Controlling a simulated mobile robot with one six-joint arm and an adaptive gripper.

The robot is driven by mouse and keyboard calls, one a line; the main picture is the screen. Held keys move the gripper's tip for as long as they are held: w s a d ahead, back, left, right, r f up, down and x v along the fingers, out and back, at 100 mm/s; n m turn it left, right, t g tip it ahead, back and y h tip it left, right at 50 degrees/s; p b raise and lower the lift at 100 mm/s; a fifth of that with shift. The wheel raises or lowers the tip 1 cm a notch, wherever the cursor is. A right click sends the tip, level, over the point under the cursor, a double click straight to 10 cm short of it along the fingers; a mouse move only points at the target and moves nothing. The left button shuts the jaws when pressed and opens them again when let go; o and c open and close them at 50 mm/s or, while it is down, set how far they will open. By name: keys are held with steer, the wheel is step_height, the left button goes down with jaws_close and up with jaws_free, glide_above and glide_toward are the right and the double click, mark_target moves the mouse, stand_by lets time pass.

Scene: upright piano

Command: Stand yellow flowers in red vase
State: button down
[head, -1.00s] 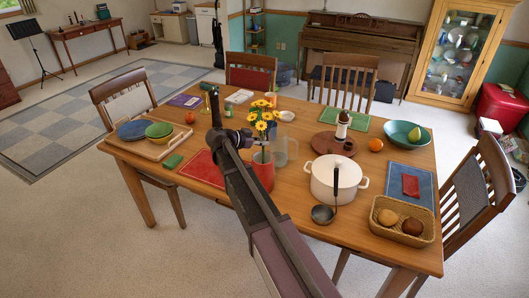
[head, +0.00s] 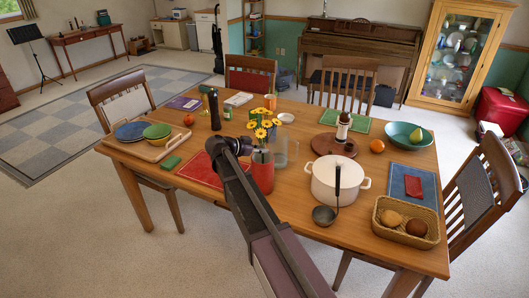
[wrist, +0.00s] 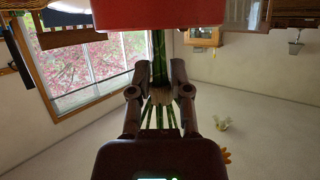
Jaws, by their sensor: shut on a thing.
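The yellow flowers (head: 263,124) are upright, with their heads above the red vase (head: 262,173) on the dining table. My gripper (head: 246,146) is beside the stems, just above the vase, and shut on them. In the wrist view, which is upside down, the fingers (wrist: 160,92) close around the green stems (wrist: 158,47), and one yellow bloom (wrist: 227,156) shows past the wrist. The stems run to the edge of the red vase (wrist: 158,14), which hides their lower ends. I cannot tell how deep they reach.
A clear pitcher (head: 279,151) stands close to the vase on the right. A white pot (head: 333,183) with a ladle is farther right. A dark mill (head: 214,109) stands behind my arm. A red placemat (head: 200,170) lies left of the vase.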

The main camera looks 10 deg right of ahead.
steer(key=shift+f, duration=0.15)
steer(key=c, duration=0.6)
jaws_free()
steer(key=shift+r, duration=0.2)
steer(key=p+v, duration=0.4)
steer(key=v, duration=0.8)
steer(key=shift+p, duration=0.3)
